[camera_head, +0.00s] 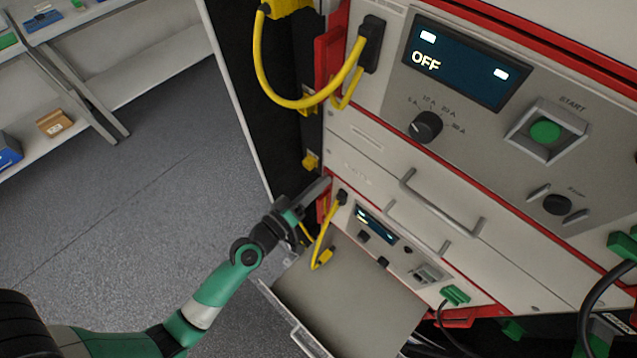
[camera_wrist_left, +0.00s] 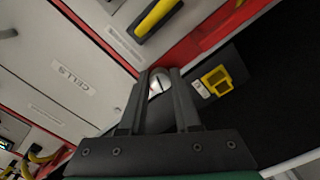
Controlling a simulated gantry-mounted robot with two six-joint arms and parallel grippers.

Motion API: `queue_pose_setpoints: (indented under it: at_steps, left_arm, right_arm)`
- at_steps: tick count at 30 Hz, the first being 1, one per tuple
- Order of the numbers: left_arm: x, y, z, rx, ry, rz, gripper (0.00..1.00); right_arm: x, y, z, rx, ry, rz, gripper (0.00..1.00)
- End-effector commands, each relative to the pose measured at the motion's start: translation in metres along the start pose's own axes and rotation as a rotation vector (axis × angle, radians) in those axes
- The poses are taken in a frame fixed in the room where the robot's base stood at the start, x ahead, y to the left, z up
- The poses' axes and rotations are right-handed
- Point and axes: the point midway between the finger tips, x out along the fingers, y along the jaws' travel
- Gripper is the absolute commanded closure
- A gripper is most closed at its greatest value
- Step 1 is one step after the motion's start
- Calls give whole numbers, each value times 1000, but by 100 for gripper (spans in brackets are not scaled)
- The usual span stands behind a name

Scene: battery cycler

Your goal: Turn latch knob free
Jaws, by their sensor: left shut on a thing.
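The latch knob (camera_wrist_left: 159,83) is a small round silver knob with a dark slot, at the edge of the white panel labelled CELLS (camera_wrist_left: 72,79). My left gripper (camera_wrist_left: 161,76) has its two dark fingers on either side of the knob and is shut on it. In the head view my left gripper (camera_head: 318,190) reaches the left edge of the cabinet, at the panel with the long handle, and hides the knob there. I cannot tell how far the knob is turned. My right gripper is not in view.
An open tray (camera_head: 345,300) juts out below my left gripper. Yellow cables (camera_head: 262,70) hang close by, and a yellow socket (camera_wrist_left: 217,82) sits beside the knob. The display (camera_head: 455,65) above reads OFF. The floor (camera_head: 150,190) at left is clear.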

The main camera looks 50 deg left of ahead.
Motion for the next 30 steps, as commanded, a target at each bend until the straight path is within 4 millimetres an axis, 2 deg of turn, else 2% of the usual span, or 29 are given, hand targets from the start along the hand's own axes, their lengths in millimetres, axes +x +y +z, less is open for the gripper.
queue_pose_setpoints:
  at_steps: [6,15,30]
  left_arm:
    - [0,1,-1,-180,1,0,100]
    - [0,0,-1,-340,2,1,100]
    - [0,0,-1,-395,2,1,100]
  right_arm:
    - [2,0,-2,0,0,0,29]
    - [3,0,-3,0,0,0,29]
    - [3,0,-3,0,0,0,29]
